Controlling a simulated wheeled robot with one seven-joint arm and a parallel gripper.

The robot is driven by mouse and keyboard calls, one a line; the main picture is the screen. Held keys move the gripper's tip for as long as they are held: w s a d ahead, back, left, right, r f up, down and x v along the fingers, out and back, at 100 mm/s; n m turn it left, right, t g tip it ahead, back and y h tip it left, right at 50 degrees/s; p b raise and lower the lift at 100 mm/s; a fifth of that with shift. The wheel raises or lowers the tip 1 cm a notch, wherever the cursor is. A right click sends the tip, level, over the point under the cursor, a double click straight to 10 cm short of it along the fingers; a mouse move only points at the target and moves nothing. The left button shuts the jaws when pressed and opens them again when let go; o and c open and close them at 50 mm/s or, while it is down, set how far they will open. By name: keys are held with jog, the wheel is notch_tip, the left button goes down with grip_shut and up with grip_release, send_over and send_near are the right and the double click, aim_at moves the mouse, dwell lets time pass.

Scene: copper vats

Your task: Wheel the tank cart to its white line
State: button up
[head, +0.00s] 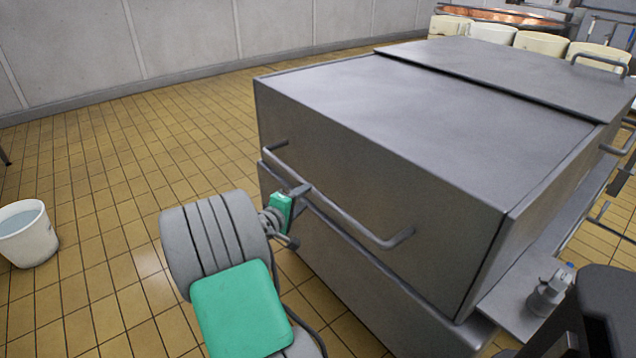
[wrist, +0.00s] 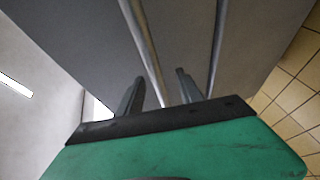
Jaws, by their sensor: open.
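The tank cart (head: 400,190) is a large grey metal box with a lid, filling the middle and right of the head view. A bar handle (head: 345,212) runs across its near end. My gripper (head: 304,190) is at the left part of this handle. In the wrist view, my gripper (wrist: 162,92) has its two fingers apart, and the handle (wrist: 146,45) runs between them in the picture. I cannot tell whether either finger touches the bar. The white line is not in view.
A white bucket (head: 28,236) with bluish liquid stands on the tiled floor at the left. Several pale tubs (head: 540,43) and a copper vat (head: 505,16) stand behind the cart. A grey wall (head: 180,40) runs along the back. The tiled floor (head: 120,180) left of the cart is mostly clear.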

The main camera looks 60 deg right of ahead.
jog(key=r+b+x, duration=0.1)
jog(key=x, duration=0.7)
jog(key=shift+s, duration=0.25)
jog(key=shift+d+f, duration=0.1)
jog(key=shift+d, duration=0.05)
jog(key=shift+c, duration=0.4)
grip_shut()
dwell(0.4)
